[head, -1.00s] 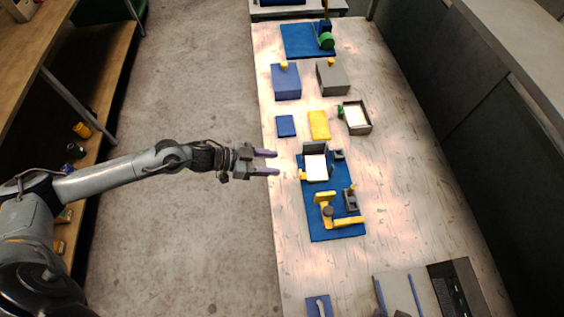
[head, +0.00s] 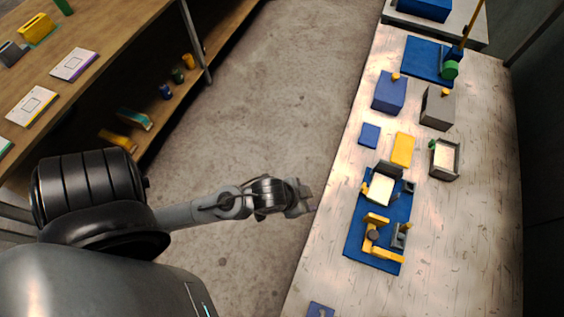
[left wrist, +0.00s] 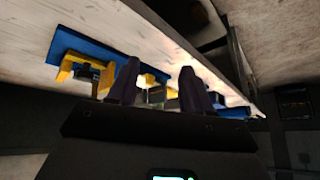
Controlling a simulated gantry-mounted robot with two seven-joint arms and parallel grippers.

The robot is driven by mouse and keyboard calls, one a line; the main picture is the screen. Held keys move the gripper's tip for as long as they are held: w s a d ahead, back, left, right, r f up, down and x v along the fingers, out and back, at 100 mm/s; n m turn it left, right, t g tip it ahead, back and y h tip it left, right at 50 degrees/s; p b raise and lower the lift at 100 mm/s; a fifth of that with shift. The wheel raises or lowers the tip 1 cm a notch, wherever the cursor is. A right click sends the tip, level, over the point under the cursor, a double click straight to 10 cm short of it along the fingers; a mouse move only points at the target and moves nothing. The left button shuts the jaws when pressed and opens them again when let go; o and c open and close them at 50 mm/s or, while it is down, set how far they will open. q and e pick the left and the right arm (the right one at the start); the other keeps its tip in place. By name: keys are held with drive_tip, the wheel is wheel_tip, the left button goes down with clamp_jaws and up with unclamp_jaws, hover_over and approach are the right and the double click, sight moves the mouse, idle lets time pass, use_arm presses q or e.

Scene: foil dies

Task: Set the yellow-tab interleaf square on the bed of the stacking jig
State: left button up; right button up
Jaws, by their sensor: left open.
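On the wooden shelf top at the left of the head view lies a white square sheet with a yellow edge (head: 32,106), apparently the yellow-tab interleaf. The stacking jig appears to be the grey-walled fixture with a pale bed (head: 380,189) on the blue mat of the light table; the bed looks bare. My left gripper (head: 307,199) is over the floor gap, just left of the table edge. In the left wrist view its two dark fingers (left wrist: 158,88) are apart with nothing between them. My right gripper is not seen.
Similar sheets with a purple edge (head: 73,64) and a green edge (head: 4,147) flank the yellow-edged one. A yellow clamp-like fixture (head: 384,250) shares the blue mat (head: 397,211). A grey tray (head: 444,158) stands beyond the jig. The floor between shelf and table is clear.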

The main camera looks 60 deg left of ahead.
use_arm(q)
drive_tip(key=s+a+n+g, duration=0.1)
drive_tip(key=s+g, duration=0.2)
drive_tip(key=s, duration=0.4)
drive_tip(key=shift+a+f, duration=0.2)
drive_tip(key=shift+f, duration=0.05)
drive_tip(key=shift+w+r, duration=0.1)
